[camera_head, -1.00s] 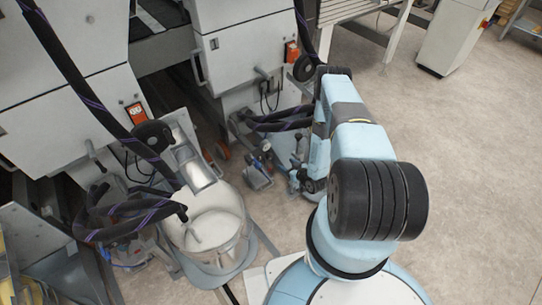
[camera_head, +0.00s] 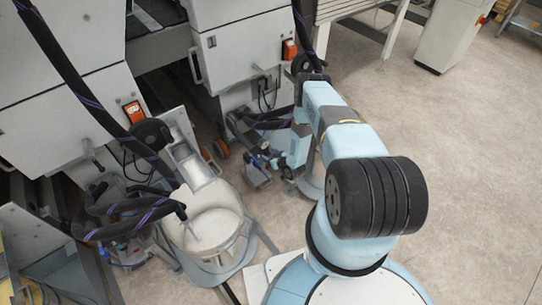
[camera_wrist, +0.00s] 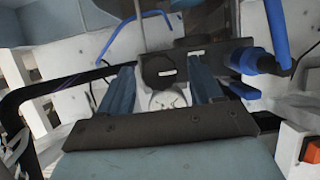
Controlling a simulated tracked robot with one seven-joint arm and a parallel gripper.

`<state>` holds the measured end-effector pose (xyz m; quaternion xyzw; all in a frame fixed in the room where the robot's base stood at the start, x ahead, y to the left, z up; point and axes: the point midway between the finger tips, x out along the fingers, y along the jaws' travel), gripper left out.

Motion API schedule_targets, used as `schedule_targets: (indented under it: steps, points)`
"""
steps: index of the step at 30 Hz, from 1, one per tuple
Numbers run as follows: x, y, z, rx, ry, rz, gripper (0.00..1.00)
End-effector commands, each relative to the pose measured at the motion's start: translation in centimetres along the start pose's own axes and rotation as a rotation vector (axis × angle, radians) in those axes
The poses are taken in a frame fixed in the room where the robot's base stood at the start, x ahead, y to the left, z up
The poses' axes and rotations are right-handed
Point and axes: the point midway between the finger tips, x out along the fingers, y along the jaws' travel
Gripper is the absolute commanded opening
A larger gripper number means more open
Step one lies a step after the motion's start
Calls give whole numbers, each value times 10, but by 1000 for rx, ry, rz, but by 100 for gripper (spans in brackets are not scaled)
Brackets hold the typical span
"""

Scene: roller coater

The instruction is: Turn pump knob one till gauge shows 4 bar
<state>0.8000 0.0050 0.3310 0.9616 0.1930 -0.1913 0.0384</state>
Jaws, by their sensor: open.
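My gripper (camera_wrist: 162,80) is open, with its two blue fingers apart in the wrist view. A round white gauge (camera_wrist: 167,99) shows between the fingers, below a dark block (camera_wrist: 165,70) with small white labels. The gauge's reading is too small to make out. A blue cylindrical part (camera_wrist: 252,61), which may be a pump knob, lies right of the fingers, apart from them. In the head view my gripper (camera_head: 276,161) is low beside the small pump (camera_head: 256,172); the knob and gauge cannot be told apart there.
A white bucket (camera_head: 213,228) on a stand and thick black hoses (camera_head: 125,222) are at the left. Grey machine cabinets (camera_head: 240,45) stand behind, with an orange switch (camera_head: 289,49). The floor (camera_head: 465,160) at the right is clear.

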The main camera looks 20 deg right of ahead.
Motion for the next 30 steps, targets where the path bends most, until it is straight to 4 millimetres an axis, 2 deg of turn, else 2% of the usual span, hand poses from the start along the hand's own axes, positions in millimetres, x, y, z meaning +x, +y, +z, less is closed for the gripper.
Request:
schedule_targets:
  steps: [5, 23, 24, 30]
  points:
    - [0, 0, 0, 0, 0, 0, 65]
    - [-1, 2, 0, 1, 0, 3, 9]
    - [-3, 8, 1, 2, 0, 6, 9]
    - [-3, 8, 1, 24, 0, 2, 9]
